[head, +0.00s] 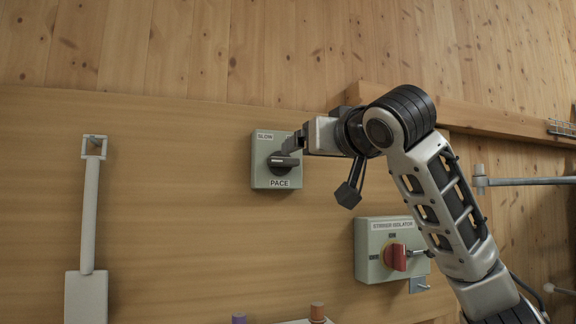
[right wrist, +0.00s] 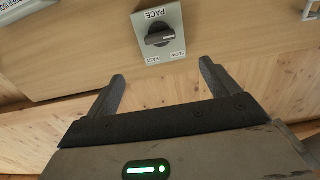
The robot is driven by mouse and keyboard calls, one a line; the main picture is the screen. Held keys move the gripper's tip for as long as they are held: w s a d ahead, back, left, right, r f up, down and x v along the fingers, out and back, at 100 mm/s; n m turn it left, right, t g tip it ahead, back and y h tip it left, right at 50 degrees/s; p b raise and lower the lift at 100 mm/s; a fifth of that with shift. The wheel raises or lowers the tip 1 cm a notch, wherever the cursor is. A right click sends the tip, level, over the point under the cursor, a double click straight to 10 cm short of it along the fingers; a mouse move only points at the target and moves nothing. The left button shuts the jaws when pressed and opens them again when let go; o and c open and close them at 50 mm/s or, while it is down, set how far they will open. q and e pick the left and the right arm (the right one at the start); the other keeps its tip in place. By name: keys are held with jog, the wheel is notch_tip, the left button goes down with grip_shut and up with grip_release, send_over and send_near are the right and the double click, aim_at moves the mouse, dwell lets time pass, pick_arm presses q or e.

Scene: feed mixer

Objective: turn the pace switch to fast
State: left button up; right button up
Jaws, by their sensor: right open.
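The pace switch (head: 262,178) is a grey-green box on the wooden panel with a dark rotary knob (head: 283,161). Its SLOW label is at upper left and PACE below; the upper right is behind my gripper. In the right wrist view the box (right wrist: 178,20) appears upside down, with FAST (right wrist: 152,60) and SLOW (right wrist: 177,55) labels. The knob (right wrist: 158,38) lies nearly crosswise, its white mark on the SLOW side. My right gripper (head: 292,146) is open and empty at the box; in its wrist view the fingers (right wrist: 162,72) are spread, with the knob beyond them. My left gripper is out of view.
A stirrer isolator box (head: 376,231) with a red knob (head: 396,257) is at lower right, close to my right forearm. A pale long-handled tool (head: 88,220) hangs at left. A wooden ledge (head: 490,121) runs along the right.

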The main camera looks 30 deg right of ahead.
aim_at(286, 160)
jog(key=p+x, duration=0.5)
jog(key=x, duration=1)
jog(key=shift+d+r, duration=0.1)
jog(key=shift+w, duration=0.4)
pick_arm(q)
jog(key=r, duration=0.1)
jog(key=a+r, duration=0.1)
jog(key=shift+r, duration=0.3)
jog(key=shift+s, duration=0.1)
pick_arm(e)
jog(key=c, duration=1)
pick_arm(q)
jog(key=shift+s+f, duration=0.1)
